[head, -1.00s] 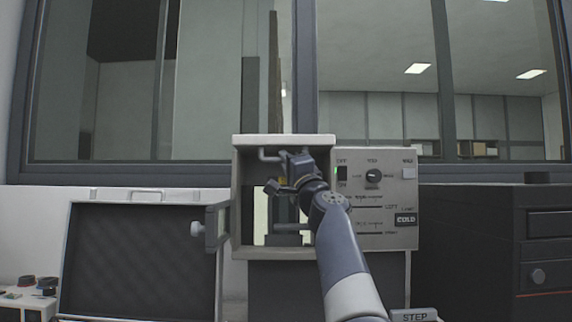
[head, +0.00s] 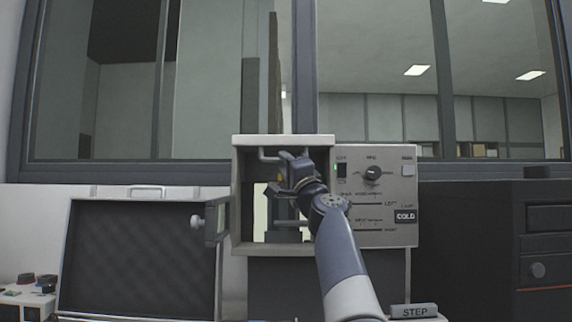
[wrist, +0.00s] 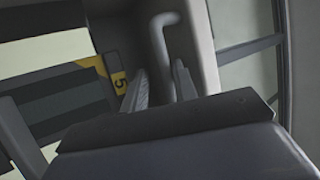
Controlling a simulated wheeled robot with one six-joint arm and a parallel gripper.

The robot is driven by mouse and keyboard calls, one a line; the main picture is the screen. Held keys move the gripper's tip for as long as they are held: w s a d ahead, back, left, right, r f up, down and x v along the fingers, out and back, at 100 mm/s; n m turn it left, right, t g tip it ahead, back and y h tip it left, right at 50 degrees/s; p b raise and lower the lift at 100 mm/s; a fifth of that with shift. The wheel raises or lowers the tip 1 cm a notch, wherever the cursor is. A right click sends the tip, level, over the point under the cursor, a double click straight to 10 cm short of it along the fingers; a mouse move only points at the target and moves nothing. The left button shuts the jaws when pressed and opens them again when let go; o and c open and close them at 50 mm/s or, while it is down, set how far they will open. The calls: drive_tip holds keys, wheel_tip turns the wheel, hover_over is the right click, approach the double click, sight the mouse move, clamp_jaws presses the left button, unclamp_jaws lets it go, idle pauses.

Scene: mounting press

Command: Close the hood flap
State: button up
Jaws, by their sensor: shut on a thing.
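The press cabinet (head: 240,190) is a grey open-fronted box with a pale top edge. A bent grey bar handle (head: 268,157) shows in its upper opening. My gripper (head: 283,163) reaches into the upper opening at this handle. In the wrist view, my gripper's two fingers (wrist: 160,85) are close together, with the bent bar (wrist: 158,40) running down between them; the exact contact is hard to see. I cannot tell clearly which panel is the hood flap. A side door (head: 214,221) with a round pale knob (head: 197,221) stands out at the opening's left edge.
A control panel (head: 385,232) with a dial, switches and a "COLD" label adjoins on the right. An open dark-lined case (head: 140,255) stands left. A dark drawer unit (head: 465,240) is at right. A yellow label marked 5 (wrist: 118,80) shows inside.

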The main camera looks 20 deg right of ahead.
drive_tip(key=shift+f, duration=0.2)
drive_tip(key=b+v, duration=0.6)
drive_tip(key=v, duration=0.4)
drive_tip(key=shift+s+b, duration=0.35)
drive_tip(key=shift+s, duration=0.05)
drive_tip(key=p+x, duration=0.7)
drive_tip(key=x, duration=0.4)
